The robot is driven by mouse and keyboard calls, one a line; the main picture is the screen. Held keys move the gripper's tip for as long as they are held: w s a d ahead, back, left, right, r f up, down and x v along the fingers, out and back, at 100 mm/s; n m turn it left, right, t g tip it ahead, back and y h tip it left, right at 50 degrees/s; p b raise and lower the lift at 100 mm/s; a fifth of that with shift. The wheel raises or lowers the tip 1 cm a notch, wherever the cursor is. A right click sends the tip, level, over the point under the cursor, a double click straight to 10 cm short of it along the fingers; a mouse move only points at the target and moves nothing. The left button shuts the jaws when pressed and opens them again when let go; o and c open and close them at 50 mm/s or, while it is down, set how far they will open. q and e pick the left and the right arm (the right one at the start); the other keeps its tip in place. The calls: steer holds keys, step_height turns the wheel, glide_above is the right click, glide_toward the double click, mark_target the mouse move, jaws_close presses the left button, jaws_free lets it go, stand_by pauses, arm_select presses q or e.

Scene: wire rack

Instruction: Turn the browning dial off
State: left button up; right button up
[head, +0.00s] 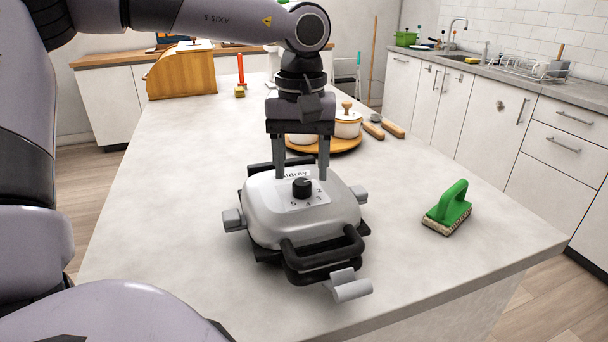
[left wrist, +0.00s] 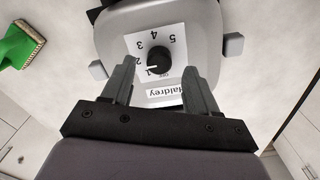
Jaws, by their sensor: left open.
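The browning dial (head: 302,187) is a round black knob on the silver lid of a waffle-maker-like appliance (head: 262,222). In the left wrist view, the dial (left wrist: 159,60) sits on a white label with numbers 1 to 5 and a small "OFF" mark. Its white pointer line appears to aim toward the 1. My left gripper (head: 302,176) comes down from above and is open. In the left wrist view, its fingers (left wrist: 158,74) lie either side of the dial, with gaps; contact is not seen. My right gripper is not in view.
A black handle (head: 325,250) and grey lever (head: 350,289) project at the appliance's front. A green-handled brush (head: 449,207) lies to the right. A round wooden board (head: 325,146) with pots is behind. The counter's left side and front right are clear.

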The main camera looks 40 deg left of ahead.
arm_select(q)
steer(key=shift+f, duration=1.15)
steer(key=shift+c, duration=0.2)
steer(key=c, duration=1)
